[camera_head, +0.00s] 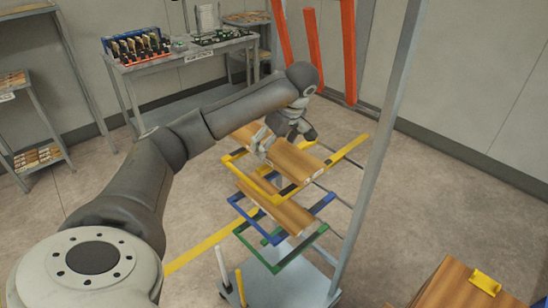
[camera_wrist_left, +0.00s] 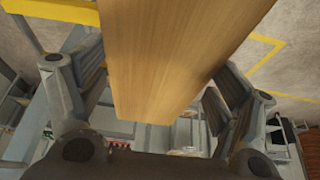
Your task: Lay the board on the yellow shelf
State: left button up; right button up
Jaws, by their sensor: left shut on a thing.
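A wooden board (camera_head: 300,162) is held at its far long side by my left gripper (camera_head: 264,138). The board lies about level across the yellow shelf (camera_head: 236,155), an open frame on the rack; I cannot tell whether it touches it. In the left wrist view the board (camera_wrist_left: 185,50) runs between the two fingers of the left gripper (camera_wrist_left: 158,105), and the yellow shelf's bar (camera_wrist_left: 65,10) shows at the upper left. My right gripper is not in view.
A second board (camera_head: 275,205) lies on the blue shelf (camera_head: 240,202) below, with a green shelf (camera_head: 290,258) under that. The rack's grey post (camera_head: 375,170) stands close on the right. A wooden box (camera_head: 445,290) is at lower right. A parts table (camera_head: 165,62) stands behind.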

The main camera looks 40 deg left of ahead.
aim_at(274, 146)
pick_arm(q)
jog(key=shift+w+a+f+p, duration=0.3)
jog(key=shift+w+a+f, duration=0.05)
jog(key=shift+f, duration=0.05)
jog(key=shift+w+a+f, duration=0.3)
jog(key=shift+f, duration=0.2)
jog(key=shift+w+f+p, duration=0.1)
jog(key=shift+f+p, duration=0.85)
jog(key=shift+f, duration=0.75)
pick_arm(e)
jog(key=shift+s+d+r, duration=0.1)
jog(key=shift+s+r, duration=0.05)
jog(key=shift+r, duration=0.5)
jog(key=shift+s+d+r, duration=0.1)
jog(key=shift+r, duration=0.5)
pick_arm(q)
jog(key=shift+f, duration=0.1)
